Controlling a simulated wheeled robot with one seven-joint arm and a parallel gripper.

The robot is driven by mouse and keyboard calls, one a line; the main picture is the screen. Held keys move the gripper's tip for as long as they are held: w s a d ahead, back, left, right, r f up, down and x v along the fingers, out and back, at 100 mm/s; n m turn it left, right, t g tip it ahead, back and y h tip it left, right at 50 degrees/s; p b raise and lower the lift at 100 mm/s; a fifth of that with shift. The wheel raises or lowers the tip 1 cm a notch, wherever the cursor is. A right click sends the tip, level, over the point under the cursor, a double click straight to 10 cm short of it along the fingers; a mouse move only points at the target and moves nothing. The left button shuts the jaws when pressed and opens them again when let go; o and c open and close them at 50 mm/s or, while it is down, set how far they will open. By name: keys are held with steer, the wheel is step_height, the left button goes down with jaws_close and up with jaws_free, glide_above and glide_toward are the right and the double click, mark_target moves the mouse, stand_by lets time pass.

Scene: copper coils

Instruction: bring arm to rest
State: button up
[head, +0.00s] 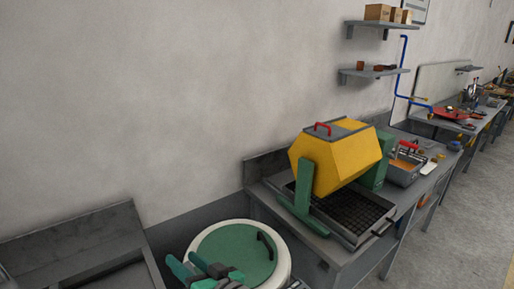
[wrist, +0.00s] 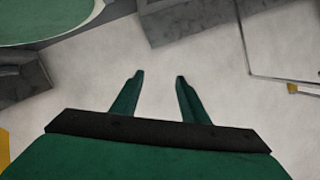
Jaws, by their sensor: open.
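My gripper (wrist: 160,77) shows in the wrist view with two green fingers spread apart and nothing between them. Pale bare floor or wall lies beyond the fingertips; I cannot tell which. In the head view, green and dark grey parts that look like my arm show at the bottom edge, in front of a round tub with a green lid (head: 232,250). The rest of my arm is out of that view. A green round surface with a pale rim, probably the same lid (wrist: 40,20), shows at the top left of the wrist view.
A yellow tumbler drum (head: 336,160) on green supports stands on a grey bench (head: 350,262), over a black grid tray. A grey basin (head: 85,245) is at the lower left. Two wall shelves (head: 375,73) hang above. Floor is open at the right.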

steer(key=s+d+f+m+t+h, duration=0.3)
steer(key=s+d+f+m+h, duration=0.2)
steer(key=s+f, duration=0.3)
steer(key=s+d+f+m+t+h, duration=0.3)
steer(key=s+d+f+m+h, duration=0.15)
steer(key=f, duration=0.55)
steer(key=s+d+f+n+h, duration=0.1)
steer(key=s+d, duration=0.3)
steer(key=s, duration=0.7)
steer(key=s+d+f+n+g+h, duration=0.1)
steer(key=s+d+f+n, duration=0.2)
steer(key=s, duration=0.8)
steer(key=shift+s+d+n, duration=0.15)
steer(key=shift+d+n, duration=0.35)
steer(key=shift+n, duration=0.35)
